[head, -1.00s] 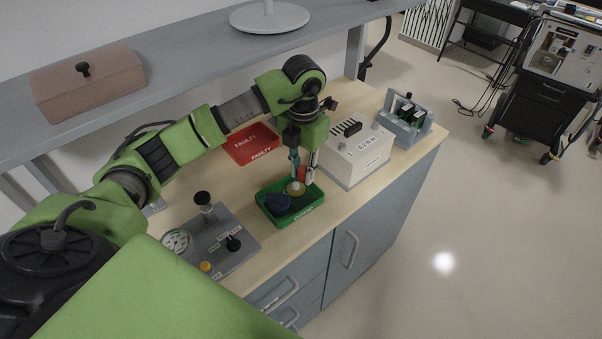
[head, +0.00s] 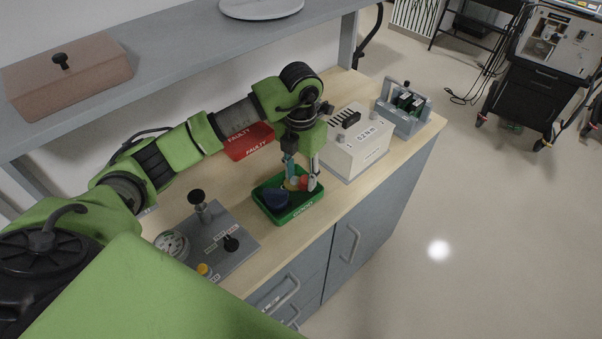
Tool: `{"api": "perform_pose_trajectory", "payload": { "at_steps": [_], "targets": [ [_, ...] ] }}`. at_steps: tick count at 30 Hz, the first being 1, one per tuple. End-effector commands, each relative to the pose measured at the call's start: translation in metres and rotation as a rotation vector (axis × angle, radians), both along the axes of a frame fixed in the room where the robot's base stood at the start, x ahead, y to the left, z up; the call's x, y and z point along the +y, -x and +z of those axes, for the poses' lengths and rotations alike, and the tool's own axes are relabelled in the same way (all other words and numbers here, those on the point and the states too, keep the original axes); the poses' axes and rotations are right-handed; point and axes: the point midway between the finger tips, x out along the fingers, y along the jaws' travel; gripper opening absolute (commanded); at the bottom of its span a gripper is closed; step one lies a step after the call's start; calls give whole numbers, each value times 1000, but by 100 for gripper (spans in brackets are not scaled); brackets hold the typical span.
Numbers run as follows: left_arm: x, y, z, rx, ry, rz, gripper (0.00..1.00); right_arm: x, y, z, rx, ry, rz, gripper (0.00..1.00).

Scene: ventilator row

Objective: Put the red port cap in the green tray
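The green tray (head: 279,219), marked GOOD, stands near the front edge of the bench. The red port cap (head: 304,184) shows low between the fingers of my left gripper (head: 302,179), at the tray's back right. It appears to be down in the tray, though the fingers partly hide it. The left gripper points down over the tray, its fingers apart with a visible gap around the cap. A dark blue piece (head: 275,198) and a yellow piece (head: 291,184) are also in the tray. My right gripper is not in view.
A red FAULTY tray (head: 247,146) lies behind. A white box (head: 355,150) and a grey rack (head: 405,112) stand to the right. A grey panel with a gauge and knobs (head: 222,243) is at left. A shelf (head: 190,48) overhangs the back.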

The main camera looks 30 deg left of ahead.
Motion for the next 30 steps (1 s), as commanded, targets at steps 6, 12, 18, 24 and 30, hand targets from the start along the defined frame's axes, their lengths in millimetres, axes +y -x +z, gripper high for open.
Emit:
{"api": "perform_pose_trajectory", "payload": {
  "at_steps": [6,12,18,24,30],
  "targets": [
    [0,0,2,0,0,0,37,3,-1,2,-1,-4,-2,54],
    [0,-2,21,-5,2,0,37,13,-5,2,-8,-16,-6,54],
    [0,-1,58,-5,1,-1,37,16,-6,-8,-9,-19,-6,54],
    [0,0,80,-1,0,0,37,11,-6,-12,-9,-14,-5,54],
    [0,0,85,1,1,0,37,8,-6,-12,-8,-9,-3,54]
  ]
}}
